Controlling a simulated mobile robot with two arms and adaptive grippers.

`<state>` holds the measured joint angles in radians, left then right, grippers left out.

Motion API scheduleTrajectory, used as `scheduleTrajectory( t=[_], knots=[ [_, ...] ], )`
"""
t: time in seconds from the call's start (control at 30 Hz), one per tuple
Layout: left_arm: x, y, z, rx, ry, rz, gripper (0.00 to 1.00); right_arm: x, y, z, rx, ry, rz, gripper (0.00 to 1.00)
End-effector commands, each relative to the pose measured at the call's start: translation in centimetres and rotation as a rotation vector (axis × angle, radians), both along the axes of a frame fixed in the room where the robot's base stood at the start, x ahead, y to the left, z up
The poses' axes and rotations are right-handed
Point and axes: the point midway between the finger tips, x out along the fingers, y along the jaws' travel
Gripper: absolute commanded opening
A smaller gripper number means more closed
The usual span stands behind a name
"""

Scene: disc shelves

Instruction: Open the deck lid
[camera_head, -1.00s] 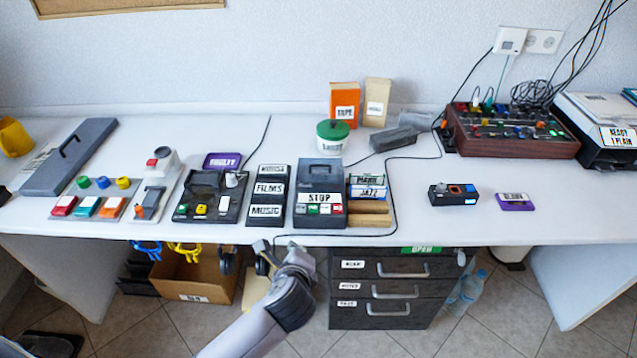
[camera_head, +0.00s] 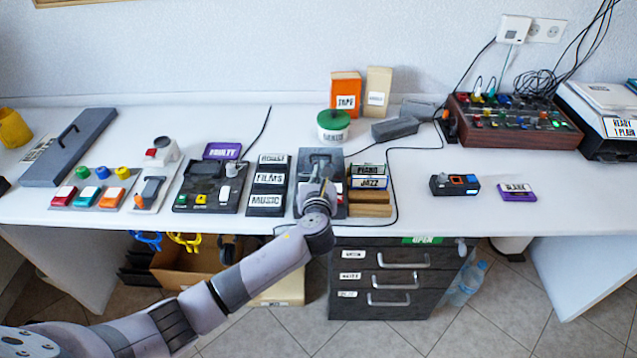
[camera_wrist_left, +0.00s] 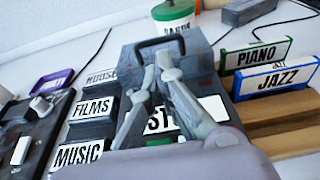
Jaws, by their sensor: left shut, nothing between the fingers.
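The deck (camera_head: 306,164) is a grey box near the middle of the table. Its lid (camera_wrist_left: 196,50), with a dark bar handle (camera_wrist_left: 145,46), shows in the left wrist view and looks down. My left gripper (camera_head: 322,172) is over the deck, its fingers together and empty. In the left wrist view my left gripper (camera_wrist_left: 156,62) has its fingertips at or very near the handle; I cannot tell whether they touch. The STOP label (camera_wrist_left: 212,108) and the front buttons are partly hidden behind my fingers. My right gripper is not in view.
The MUSIC, FILMS and upper black boxes (camera_head: 268,178) stand close to the deck's left. The PIANO and JAZZ cards in a wooden rack (camera_head: 370,198) stand close to its right. A green-lidded jar (camera_head: 333,126) is behind. Table to the right of the rack is mostly clear.

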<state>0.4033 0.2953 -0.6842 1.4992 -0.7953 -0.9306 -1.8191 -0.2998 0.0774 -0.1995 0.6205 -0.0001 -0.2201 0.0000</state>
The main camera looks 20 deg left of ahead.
Motion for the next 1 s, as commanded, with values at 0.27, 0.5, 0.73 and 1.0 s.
scheduleTrajectory(
  t=[0.27, 0.5, 0.73, 1.0],
  knots=[
    [1.3, 0.4, -0.3, -0.001, 0.001, 0.0, 0.0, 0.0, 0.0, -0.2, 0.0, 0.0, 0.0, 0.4],
    [1.3, 0.4, -0.3, -0.001, 0.001, 0.0, 0.0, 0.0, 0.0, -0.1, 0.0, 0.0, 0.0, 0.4],
    [1.4, 0.4, 0.4, -0.007, 0.018, 0.001, 0.0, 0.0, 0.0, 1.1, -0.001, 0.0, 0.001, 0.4],
    [1.5, 0.4, 0.6, -0.018, 0.055, 0.0, 0.0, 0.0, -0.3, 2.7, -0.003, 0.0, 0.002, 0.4]
  ],
)
